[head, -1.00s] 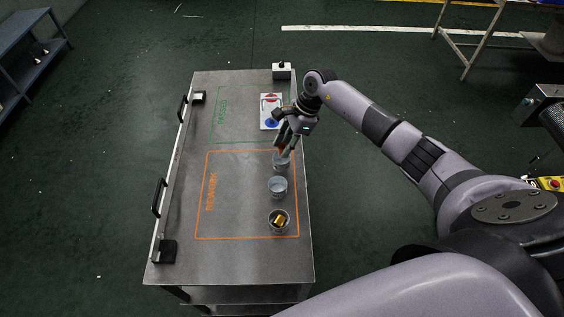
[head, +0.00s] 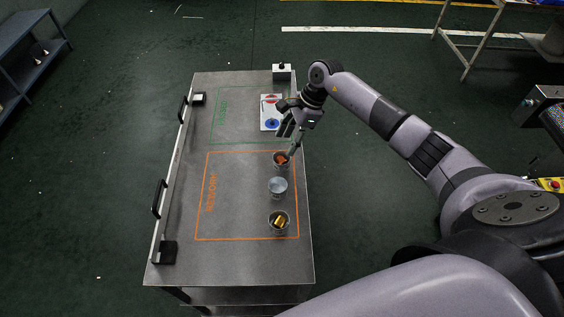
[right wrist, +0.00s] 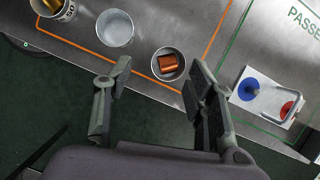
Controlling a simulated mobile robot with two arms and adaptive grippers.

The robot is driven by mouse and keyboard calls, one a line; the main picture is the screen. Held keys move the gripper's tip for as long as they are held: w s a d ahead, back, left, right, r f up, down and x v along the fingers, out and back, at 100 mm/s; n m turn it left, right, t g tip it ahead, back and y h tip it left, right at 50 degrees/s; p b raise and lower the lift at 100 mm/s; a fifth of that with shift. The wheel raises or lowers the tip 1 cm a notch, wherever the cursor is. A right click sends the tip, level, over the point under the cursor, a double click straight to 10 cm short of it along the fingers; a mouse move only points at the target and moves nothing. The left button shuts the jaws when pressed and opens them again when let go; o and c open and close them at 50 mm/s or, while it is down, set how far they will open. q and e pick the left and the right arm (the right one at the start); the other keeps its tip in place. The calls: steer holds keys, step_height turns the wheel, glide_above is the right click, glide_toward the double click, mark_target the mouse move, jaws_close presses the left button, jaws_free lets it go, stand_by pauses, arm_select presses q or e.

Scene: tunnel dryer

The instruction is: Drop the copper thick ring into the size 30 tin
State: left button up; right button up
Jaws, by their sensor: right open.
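The copper thick ring (right wrist: 169,62) lies inside the far tin (right wrist: 154,71), on its floor, in the right wrist view. The ring also shows as an orange spot (head: 281,160) in the head view, inside that same tin (head: 281,166). I cannot read a size on this tin. My right gripper (head: 289,143) is open and empty, just above and beside the far tin. In the right wrist view its two fingers (right wrist: 160,90) are spread wide, with the tin beyond their tips. My left gripper is out of view.
A middle tin (head: 278,186) looks empty, and a near tin (head: 279,222) holds a gold-coloured part. All the tins stand inside the orange rework outline on the metal table (head: 235,220). A white card with blue and red discs (head: 270,112) lies behind.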

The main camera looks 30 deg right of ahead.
steer(key=v, duration=0.9)
